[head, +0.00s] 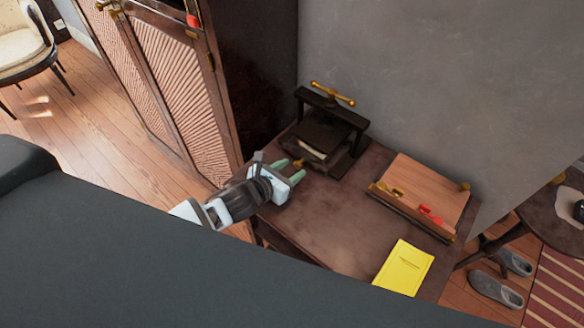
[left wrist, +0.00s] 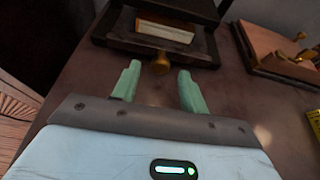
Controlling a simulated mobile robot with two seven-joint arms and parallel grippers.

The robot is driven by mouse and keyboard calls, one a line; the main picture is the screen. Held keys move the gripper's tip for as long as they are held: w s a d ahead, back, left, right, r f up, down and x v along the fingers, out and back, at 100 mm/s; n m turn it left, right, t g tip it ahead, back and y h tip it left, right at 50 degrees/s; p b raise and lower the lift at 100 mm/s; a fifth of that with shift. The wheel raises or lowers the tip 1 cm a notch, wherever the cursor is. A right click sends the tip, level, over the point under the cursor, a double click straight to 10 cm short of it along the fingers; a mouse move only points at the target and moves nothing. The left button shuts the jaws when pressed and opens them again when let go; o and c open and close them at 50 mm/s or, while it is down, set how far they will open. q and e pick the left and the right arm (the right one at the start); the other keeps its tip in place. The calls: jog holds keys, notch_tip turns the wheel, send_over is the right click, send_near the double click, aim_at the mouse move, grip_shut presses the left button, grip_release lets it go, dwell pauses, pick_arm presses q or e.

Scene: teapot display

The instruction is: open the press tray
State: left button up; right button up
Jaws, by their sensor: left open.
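A dark book press (head: 322,130) with a brass T-handle (head: 332,94) stands at the back left of the brown table. Its tray (left wrist: 113,43) is at the bottom front, with a round brass knob (left wrist: 161,63) on its front face. A pale book or paper block (left wrist: 165,33) shows inside the press. My left gripper (head: 291,171) is open and empty just in front of the press. In the left wrist view its two green fingertips (left wrist: 156,73) point at the knob, one on either side and short of it. My right gripper is not in view.
A wooden slanted board (head: 425,188) with brass and red pieces stands to the right on the table. A yellow booklet (head: 404,267) lies near the front right. A tall cabinet (head: 160,80) is close on the left. The middle of the table is bare.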

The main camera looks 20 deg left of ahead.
pick_arm(q)
jog(key=shift+w+d+f, duration=0.2)
jog(key=shift+w, duration=0.3)
grip_shut()
